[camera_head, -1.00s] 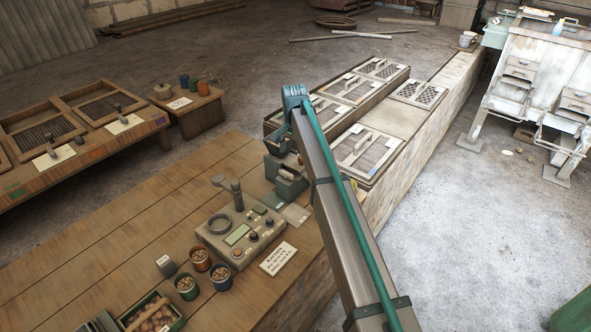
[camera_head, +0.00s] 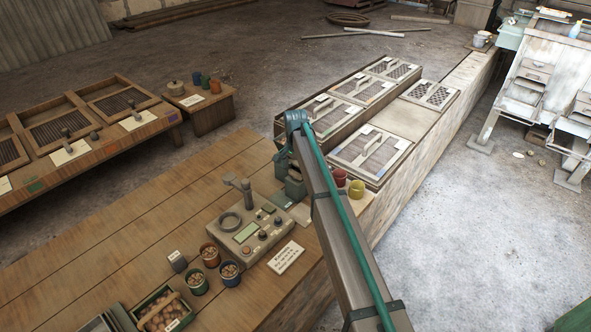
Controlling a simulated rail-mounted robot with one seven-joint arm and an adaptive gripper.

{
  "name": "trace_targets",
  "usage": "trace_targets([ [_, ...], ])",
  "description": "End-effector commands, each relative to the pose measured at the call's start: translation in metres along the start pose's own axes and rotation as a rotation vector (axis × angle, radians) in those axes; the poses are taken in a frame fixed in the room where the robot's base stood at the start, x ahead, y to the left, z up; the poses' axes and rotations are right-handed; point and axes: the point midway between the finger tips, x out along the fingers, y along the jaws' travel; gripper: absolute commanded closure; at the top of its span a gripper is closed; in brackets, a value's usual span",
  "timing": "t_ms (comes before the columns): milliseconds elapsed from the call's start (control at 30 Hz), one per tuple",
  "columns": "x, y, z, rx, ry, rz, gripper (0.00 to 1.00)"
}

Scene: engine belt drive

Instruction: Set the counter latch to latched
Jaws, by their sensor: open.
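A grey counting device (camera_head: 249,232) stands on the wooden bench, with a greenish display, several knobs, a dark ring and an upright lever-like post (camera_head: 240,188) at its back left. I cannot tell which part is the counter latch or how it is set. Blue-green and grey blocks (camera_head: 294,186) stand just behind the device, partly covered by my arm. My arm reaches in from the bottom right, its far joint above these blocks. My gripper cannot be made out; the arm hides the space beneath that joint.
Several small pots (camera_head: 210,255) of nuts and a green crate (camera_head: 158,314) stand in front left of the device. A printed card (camera_head: 286,257) lies to its right. Red (camera_head: 339,177) and yellow (camera_head: 357,189) pots stand right of my arm. Mesh-lidded boxes (camera_head: 370,155) lie behind. The left bench boards are clear.

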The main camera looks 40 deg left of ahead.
Motion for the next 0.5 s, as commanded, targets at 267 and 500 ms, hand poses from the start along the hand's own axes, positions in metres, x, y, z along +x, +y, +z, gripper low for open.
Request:
trace_targets([
  [267,0.0037,0.0,-0.0001,0.0,0.0,0.0,0.06],
  [500,0.0035,0.0,0.0,0.0,0.0,0.0,0.36],
])
